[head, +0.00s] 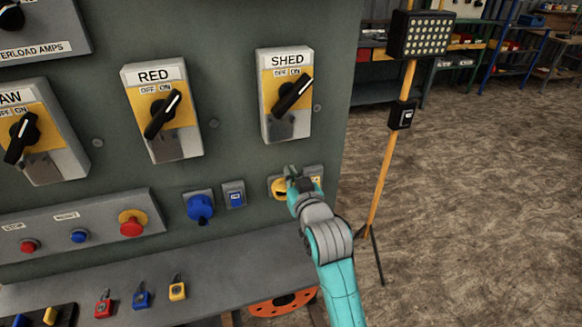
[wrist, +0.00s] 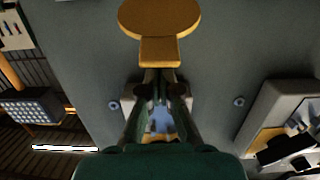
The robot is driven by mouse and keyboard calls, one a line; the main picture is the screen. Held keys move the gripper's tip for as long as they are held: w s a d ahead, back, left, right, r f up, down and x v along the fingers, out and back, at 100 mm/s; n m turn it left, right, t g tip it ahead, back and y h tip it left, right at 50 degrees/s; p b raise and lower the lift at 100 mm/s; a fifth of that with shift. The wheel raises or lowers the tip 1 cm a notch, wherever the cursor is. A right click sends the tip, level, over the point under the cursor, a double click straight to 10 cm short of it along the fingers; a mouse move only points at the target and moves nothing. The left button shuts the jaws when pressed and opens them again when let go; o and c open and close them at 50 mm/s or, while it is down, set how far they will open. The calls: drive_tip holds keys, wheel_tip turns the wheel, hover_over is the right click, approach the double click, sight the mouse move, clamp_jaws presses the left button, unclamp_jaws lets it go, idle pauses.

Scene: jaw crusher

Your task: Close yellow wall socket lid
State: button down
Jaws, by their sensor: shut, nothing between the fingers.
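The yellow socket lid (head: 279,188) is on the grey panel at the lower right in the head view, partly hidden by my gripper. In the wrist view the lid (wrist: 160,18) is a round yellow disc with a short square tab at the top centre. How far open it stands I cannot tell. My gripper (head: 291,172) is shut and empty, at the socket's upper edge in the head view. In the wrist view my gripper's fingertips (wrist: 160,84) are just below the tab; whether they touch it is unclear.
The SHED switch (head: 286,95) is above the socket. A blue socket (head: 200,207) and a small blue switch (head: 235,194) are to its left. A lamp stand with a yellow pole (head: 381,176) stands right of the panel.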

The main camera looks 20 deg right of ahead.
drive_tip(key=shift+s+f, duration=0.15)
drive_tip(key=shift+f, duration=0.2)
drive_tip(key=shift+f, duration=0.1)
drive_tip(key=shift+s+f+t, duration=0.8)
drive_tip(key=shift+f+t, duration=0.1)
drive_tip(key=shift+t, duration=0.6)
drive_tip(key=shift+s+f, duration=0.25)
drive_tip(key=shift+f, duration=0.15)
drive_tip(key=shift+a+f+t, duration=0.25)
drive_tip(key=shift+f+t, duration=0.3)
drive_tip(key=shift+t, duration=0.55)
wheel_tip(320, 180, down, 10)
drive_tip(key=w+t, duration=0.2)
drive_tip(key=shift+d+t, duration=0.25)
drive_tip(key=shift+t, duration=0.05)
drive_tip(key=shift+w+f, duration=0.1)
drive_tip(key=shift+w, duration=0.05)
